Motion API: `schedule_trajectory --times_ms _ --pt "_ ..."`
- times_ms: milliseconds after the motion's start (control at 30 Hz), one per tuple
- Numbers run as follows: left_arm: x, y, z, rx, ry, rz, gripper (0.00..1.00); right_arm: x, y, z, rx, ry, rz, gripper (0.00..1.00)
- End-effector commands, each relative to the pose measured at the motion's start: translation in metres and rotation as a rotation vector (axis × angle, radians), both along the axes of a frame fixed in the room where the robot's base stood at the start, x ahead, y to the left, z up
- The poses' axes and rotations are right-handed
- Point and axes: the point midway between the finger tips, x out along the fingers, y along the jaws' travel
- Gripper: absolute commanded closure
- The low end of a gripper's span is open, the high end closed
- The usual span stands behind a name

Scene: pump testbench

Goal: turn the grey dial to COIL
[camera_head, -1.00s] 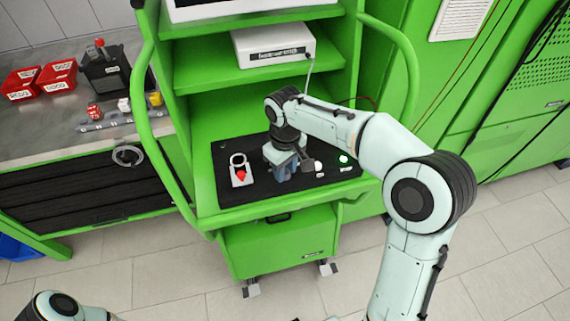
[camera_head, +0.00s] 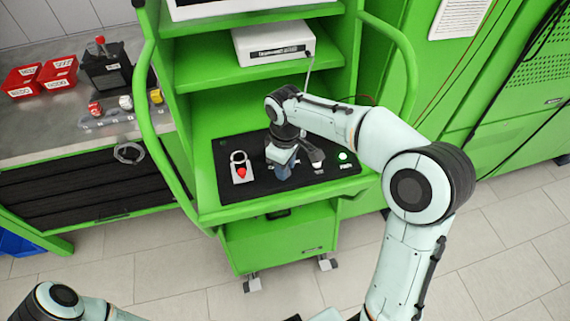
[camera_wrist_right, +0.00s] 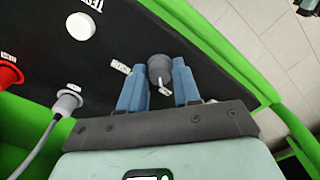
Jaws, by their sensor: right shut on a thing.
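The grey dial (camera_wrist_right: 158,66) shows in the right wrist view as a dark round knob on the black panel (camera_wrist_right: 125,42), with a small light pointer. The blue fingers of my right gripper (camera_wrist_right: 158,88) are on either side of it and closed on it. In the head view my right gripper (camera_head: 283,170) is down at the panel and hides the dial. A small label beside the dial is tilted and its text is hard to read. I cannot read which position the dial points to. My left gripper is outside the frames.
Left of my gripper are a padlock-shaped shackle and red knob (camera_head: 241,173). A grey plug with cable (camera_wrist_right: 68,98) is close by. Green handrails (camera_head: 150,120) flank the bench.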

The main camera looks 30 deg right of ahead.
Motion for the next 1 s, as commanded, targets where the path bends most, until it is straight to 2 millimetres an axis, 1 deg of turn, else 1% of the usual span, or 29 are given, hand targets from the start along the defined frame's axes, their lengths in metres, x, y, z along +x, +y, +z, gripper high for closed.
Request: schedule_trajectory --times_ms 67,100,167,200,467,567,667,1000 --pt "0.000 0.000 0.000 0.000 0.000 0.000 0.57 0.000 0.000 0.000 0.000 0.000 0.001 0.98" --pt "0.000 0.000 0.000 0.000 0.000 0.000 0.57 0.000 0.000 0.000 0.000 0.000 0.001 0.65" --pt "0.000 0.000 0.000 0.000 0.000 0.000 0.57 0.000 0.000 0.000 0.000 0.000 0.001 0.45" --pt "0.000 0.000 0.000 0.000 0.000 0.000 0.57 0.000 0.000 0.000 0.000 0.000 0.001 0.43" --pt "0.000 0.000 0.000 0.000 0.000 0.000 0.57 0.000 0.000 0.001 0.000 0.000 -0.001 0.43" --pt "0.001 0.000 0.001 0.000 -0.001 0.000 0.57 0.001 0.000 0.006 0.000 -0.002 -0.001 0.43" --pt "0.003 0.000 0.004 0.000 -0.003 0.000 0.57 0.001 0.000 0.020 0.000 -0.004 -0.001 0.43" --pt "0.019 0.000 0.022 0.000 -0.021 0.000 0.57 0.002 0.000 0.097 0.001 -0.007 -0.001 0.43"
